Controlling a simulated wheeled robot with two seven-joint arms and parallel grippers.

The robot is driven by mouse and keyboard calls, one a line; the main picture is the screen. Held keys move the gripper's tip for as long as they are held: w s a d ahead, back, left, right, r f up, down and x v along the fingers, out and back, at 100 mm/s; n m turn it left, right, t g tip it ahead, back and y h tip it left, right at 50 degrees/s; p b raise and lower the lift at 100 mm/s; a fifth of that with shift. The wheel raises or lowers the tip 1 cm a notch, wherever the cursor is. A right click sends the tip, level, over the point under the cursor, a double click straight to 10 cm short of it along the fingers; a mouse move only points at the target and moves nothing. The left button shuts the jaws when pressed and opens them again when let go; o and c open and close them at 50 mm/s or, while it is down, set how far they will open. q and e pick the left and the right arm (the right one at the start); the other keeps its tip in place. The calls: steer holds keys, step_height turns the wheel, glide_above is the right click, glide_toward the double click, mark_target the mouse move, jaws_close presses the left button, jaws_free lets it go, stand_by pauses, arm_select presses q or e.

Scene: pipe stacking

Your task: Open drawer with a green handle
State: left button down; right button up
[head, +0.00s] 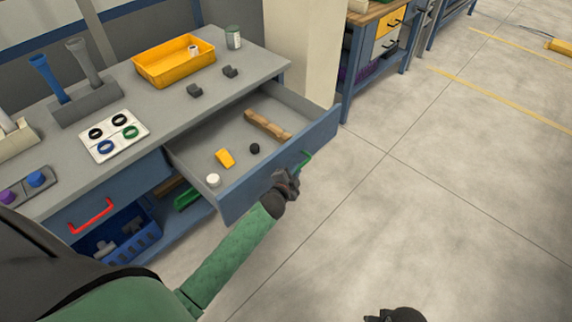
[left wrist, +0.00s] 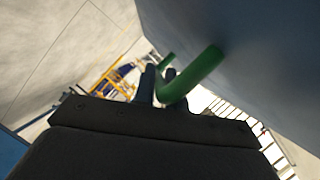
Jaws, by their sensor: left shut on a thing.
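The drawer (head: 285,160) with the green handle (head: 305,160) is pulled well out of the blue workbench in the head view. A wooden piece, a yellow piece, a small black piece and a white piece lie inside it. My left gripper (head: 294,176) is at the drawer's front and shut on the green handle. In the left wrist view the green handle (left wrist: 195,75) runs between the dark fingers (left wrist: 158,86), with the drawer front beside it. My right gripper (head: 395,314) is partly seen at the bottom edge; its fingers do not show clearly.
A red-handled drawer (head: 92,216) is shut to the left. On the bench top stand a yellow tray (head: 174,62), a white board with rings (head: 114,136) and a grey can (head: 233,38). The floor to the right of the drawer is clear.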

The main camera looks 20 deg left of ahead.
arm_select(q)
steer(key=shift+s+d, duration=0.25)
steer(key=shift+d, duration=0.2)
arm_select(e)
steer(key=shift+f, duration=0.1)
arm_select(q)
steer(key=c, duration=1.5)
jaws_free()
steer(key=shift+o, duration=0.2)
